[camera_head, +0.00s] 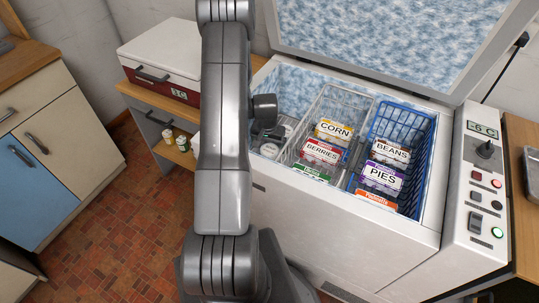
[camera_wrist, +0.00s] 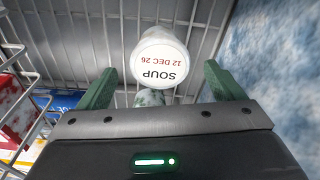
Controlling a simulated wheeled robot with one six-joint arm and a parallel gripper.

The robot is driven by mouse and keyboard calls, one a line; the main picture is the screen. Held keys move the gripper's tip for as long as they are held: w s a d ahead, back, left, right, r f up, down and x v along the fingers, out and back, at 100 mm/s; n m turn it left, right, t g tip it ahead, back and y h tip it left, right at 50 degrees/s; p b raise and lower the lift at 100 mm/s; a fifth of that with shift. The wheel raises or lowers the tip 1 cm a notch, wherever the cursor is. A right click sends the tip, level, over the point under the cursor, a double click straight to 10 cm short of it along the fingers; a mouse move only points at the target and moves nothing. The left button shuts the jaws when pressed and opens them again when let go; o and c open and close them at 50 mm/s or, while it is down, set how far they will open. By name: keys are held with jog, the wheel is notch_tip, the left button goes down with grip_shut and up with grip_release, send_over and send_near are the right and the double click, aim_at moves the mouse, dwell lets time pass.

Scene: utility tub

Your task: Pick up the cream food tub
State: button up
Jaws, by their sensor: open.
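In the wrist view a pale, cream-white round tub (camera_wrist: 160,60) shows its lid, printed SOUP and 12 DEC 26. It lies between and slightly beyond my gripper's (camera_wrist: 160,72) two green fingers. The fingers are open, one on each side, with visible gaps to the tub. A second, frosted tub-like thing (camera_wrist: 150,98) shows partly below it, near my gripper's body. In the head view round pale lids (camera_head: 269,150) show in the left part of the chest freezer (camera_head: 345,225). My fingers are hidden there behind my arm.
A wire basket (camera_head: 345,100) with CORN and BERRIES boxes stands right of the lids. A blue basket (camera_head: 418,128) holds BEANS and PIES boxes. The frosted freezer wall (camera_wrist: 280,75) is close on the right in the wrist view. The freezer lid (camera_head: 400,30) is up.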

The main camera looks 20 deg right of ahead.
aim_at(269, 150)
jog(key=shift+w+d+f, duration=0.1)
jog(key=shift+w+f, duration=0.05)
jog(key=shift+f, duration=0.9)
jog(key=shift+w+d+f, duration=0.1)
jog(key=shift+f, duration=0.95)
jog(key=shift+w+d+f, duration=0.1)
jog(key=shift+w+f, duration=0.05)
jog(key=shift+f, duration=0.9)
jog(key=c, duration=1.2)
jog(key=shift+r, duration=0.15)
